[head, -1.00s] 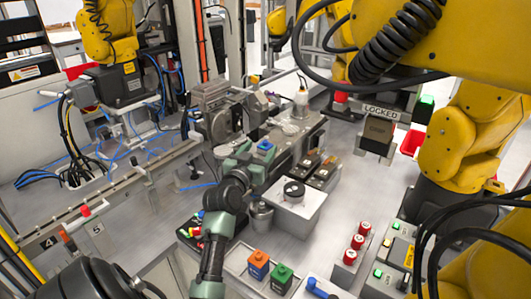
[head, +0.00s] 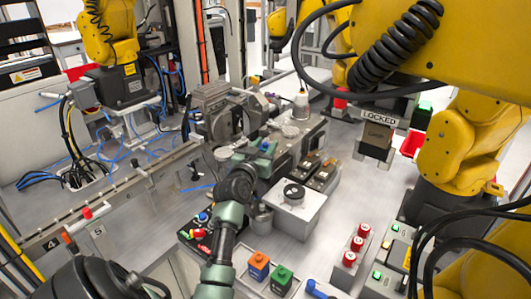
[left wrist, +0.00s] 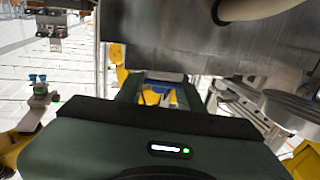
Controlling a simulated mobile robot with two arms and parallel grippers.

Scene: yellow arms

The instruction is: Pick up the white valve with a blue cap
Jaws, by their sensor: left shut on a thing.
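My left gripper (head: 260,150) reaches up from the bottom of the head view and is over the grey machine bed. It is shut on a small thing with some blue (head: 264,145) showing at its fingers. Most of that thing is hidden, so I cannot tell for sure that it is the white valve. In the left wrist view a blue strip (left wrist: 165,77) shows between the fingers. A small blue-and-white piece (head: 203,217) also shows in the dark tray (head: 184,236), beside red pieces and partly near my arm. My right gripper is not in view.
Orange (head: 259,265) and green (head: 281,279) blocks sit in front. Red buttons (head: 357,243) and yellow arms (head: 460,135) are at the right.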

